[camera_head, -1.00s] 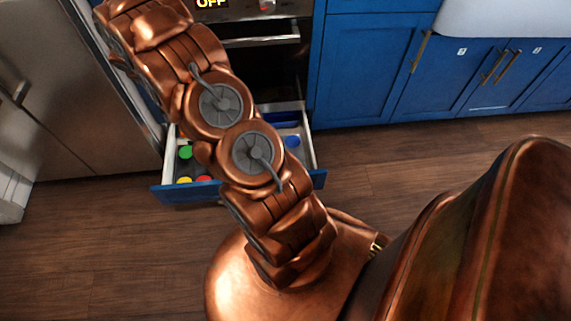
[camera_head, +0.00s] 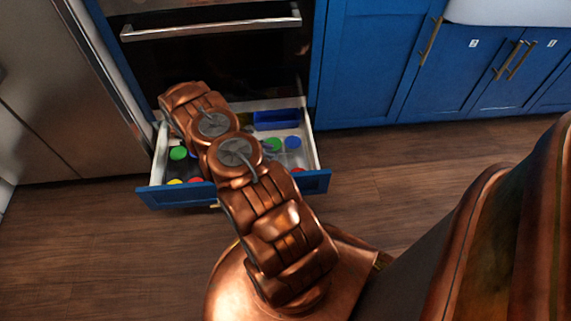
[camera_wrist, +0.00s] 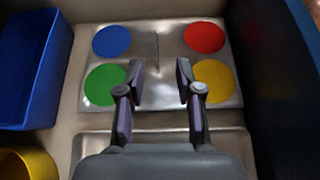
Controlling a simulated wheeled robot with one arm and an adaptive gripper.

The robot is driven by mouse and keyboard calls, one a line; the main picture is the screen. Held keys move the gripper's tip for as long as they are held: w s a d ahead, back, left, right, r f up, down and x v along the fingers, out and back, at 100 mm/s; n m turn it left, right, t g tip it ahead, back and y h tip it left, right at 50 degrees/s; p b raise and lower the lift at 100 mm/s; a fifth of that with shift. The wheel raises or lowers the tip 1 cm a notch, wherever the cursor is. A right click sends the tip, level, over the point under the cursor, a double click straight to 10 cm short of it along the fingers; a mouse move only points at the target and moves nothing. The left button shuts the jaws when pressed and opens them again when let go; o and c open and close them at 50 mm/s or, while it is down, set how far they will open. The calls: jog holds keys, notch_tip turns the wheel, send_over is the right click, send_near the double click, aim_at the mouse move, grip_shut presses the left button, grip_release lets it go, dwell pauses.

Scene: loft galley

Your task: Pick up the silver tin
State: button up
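A flat silver metal piece, which seems to be the silver tin (camera_wrist: 158,85), lies in the open drawer (camera_head: 232,193). In the wrist view it carries blue, red, green and yellow discs and a thin upright fin (camera_wrist: 157,48) in its middle. My gripper (camera_wrist: 160,76) is open and empty, its fingers above the near half of the piece. The fin stands beyond the gap between the fingertips. I cannot tell the height left between fingers and metal. In the head view my arm hides the gripper and much of the drawer.
A blue bin (camera_wrist: 28,75) and a yellow container (camera_wrist: 22,162) lie left in the wrist view. A silver edge (camera_wrist: 222,142) shows below the tin. The dark drawer wall (camera_wrist: 275,80) is at right. The oven handle (camera_head: 212,28) is above the drawer; the floor in front is clear.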

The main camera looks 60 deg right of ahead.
aim_at(275, 153)
jog(key=shift+b+x, duration=0.65)
jog(key=shift+x, duration=1.2)
jog(key=shift+b+x, duration=0.95)
jog(key=shift+x, duration=1.3)
jog(key=shift+d+r, duration=0.1)
jog(key=shift+d, duration=0.05)
grip_shut()
